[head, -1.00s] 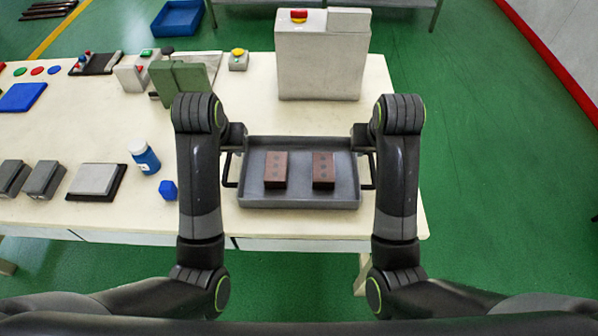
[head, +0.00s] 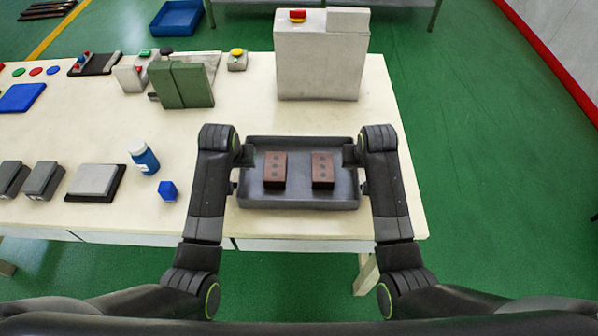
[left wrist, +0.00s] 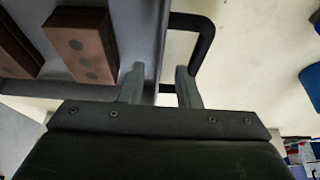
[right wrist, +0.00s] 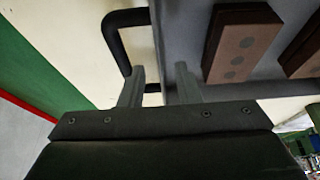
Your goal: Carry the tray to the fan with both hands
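The grey tray (head: 300,201) lies on the front right of the table, with two brown blocks, the left block (head: 275,170) and the right block (head: 322,170), in it. My left gripper (head: 246,156) is over its left side. In the left wrist view its fingers (left wrist: 160,82) stand apart, either side of the tray's edge by the black left handle (left wrist: 205,45). My right gripper (head: 352,156) is over the right side. In the right wrist view its fingers (right wrist: 160,82) are apart the same way by the right handle (right wrist: 115,40). I cannot identify a fan.
A large off-white box (head: 318,62) with a red button stands behind the tray. A green device (head: 182,84) stands further back. The table is bare right of the tray.

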